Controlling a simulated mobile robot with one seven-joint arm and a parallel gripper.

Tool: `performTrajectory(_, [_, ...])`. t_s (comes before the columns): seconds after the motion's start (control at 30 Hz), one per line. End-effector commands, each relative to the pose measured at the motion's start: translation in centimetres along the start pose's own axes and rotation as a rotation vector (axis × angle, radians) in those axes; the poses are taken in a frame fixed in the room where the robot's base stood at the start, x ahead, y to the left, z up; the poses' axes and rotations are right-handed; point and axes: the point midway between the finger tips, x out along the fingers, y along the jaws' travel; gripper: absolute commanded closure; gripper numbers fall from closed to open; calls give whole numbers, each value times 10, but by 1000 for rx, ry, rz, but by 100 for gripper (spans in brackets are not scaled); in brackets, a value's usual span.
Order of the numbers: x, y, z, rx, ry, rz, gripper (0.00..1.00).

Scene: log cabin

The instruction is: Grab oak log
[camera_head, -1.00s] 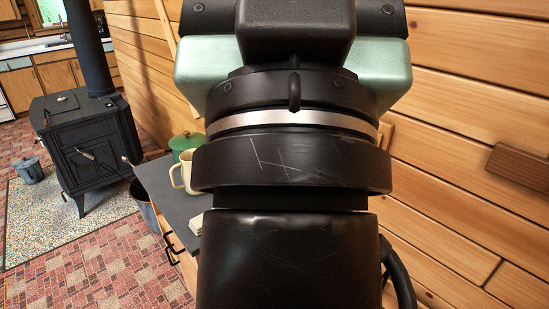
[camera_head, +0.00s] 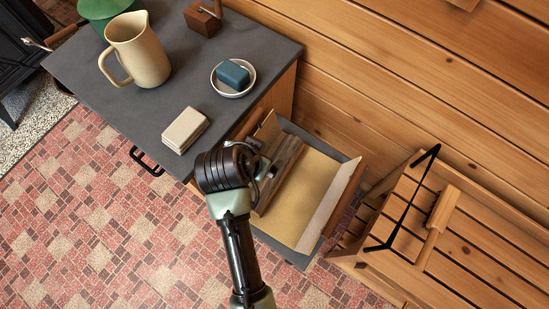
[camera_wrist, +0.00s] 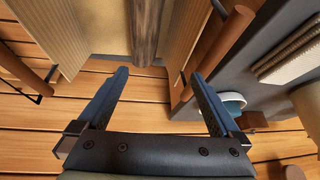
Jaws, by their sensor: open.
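The log (camera_wrist: 147,35) shows beyond the fingertips there, roughly between the two fingers. It appears apart from both.
A slatted wooden bench (camera_head: 470,245) stands right of the drawer, by the plank wall.

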Motion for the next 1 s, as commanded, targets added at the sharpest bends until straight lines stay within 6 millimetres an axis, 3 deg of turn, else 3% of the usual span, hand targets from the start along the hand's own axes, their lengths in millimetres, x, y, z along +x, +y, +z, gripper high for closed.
performTrajectory(0.03, [12,10,21,4,-43,40,0])
performTrajectory(0.2, [27,26,48,16,-102,101,0])
performTrajectory(0.5, [80,31,54,18,-104,103,0])
performTrajectory(0.77, [101,33,56,17,-102,100,0])
performTrajectory(1.0, [134,35,62,18,-103,101,0])
